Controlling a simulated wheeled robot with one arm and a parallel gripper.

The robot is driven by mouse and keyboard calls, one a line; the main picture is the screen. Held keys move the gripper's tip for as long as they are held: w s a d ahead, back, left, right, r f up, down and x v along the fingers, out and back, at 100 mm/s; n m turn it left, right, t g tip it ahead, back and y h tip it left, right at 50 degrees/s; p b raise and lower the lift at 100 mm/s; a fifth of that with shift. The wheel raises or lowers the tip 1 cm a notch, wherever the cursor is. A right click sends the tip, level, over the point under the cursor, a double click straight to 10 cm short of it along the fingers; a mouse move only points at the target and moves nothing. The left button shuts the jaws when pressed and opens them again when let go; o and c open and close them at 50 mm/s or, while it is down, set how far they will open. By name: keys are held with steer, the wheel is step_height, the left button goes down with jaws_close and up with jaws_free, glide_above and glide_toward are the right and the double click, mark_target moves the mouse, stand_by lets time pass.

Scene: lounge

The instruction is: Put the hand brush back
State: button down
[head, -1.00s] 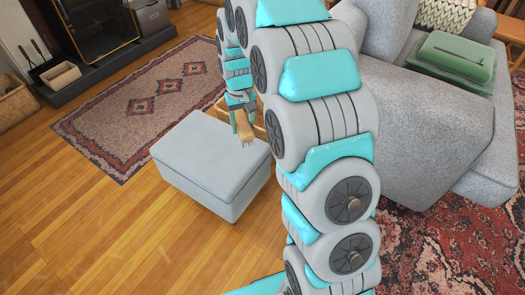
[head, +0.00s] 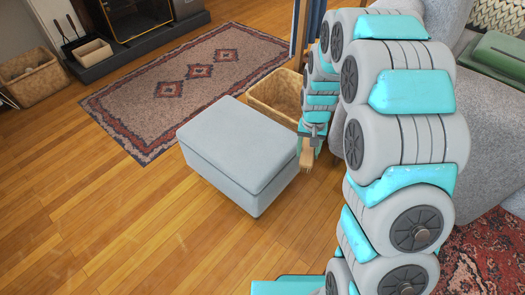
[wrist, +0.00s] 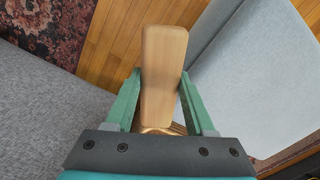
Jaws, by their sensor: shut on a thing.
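The hand brush (head: 306,160) has a pale wooden body, and short bristles show at its lower end in the head view. My gripper (head: 311,142) is shut on it and holds it just right of the grey ottoman, in front of my arm. In the wrist view the brush's smooth wooden block (wrist: 163,45) stands between the two green fingers of my gripper (wrist: 160,88). The part of the brush nearest the palm is partly hidden.
The grey ottoman (head: 240,145) stands beside the brush, with a wicker basket (head: 275,95) behind it. A patterned rug (head: 195,75) lies farther back, before a dark hearth with a dustpan (head: 75,45) and a small box (head: 92,52). The left wooden floor is clear.

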mark_target(301, 159)
steer(key=s+a+m+b, duration=0.1)
steer(key=s+a+f+m+b, duration=0.1)
steer(key=shift+s+a, duration=0.2)
steer(key=shift+s, duration=0.15)
step_height(301, 159, up, 3)
steer(key=s+a+m+b, duration=0.2)
steer(key=a+m, duration=0.1)
steer(key=w+a, duration=0.3)
steer(key=w+a+f, duration=0.1)
steer(key=w+a, duration=0.2)
steer(key=w, duration=0.1)
steer(key=w+a, duration=0.4)
steer(key=shift+w+f, duration=0.1)
steer(key=shift+f, duration=1.75)
steer(key=shift+f, duration=0.1)
steer(key=shift+c, duration=1.2)
jaws_free()
step_height(301, 159, up, 12)
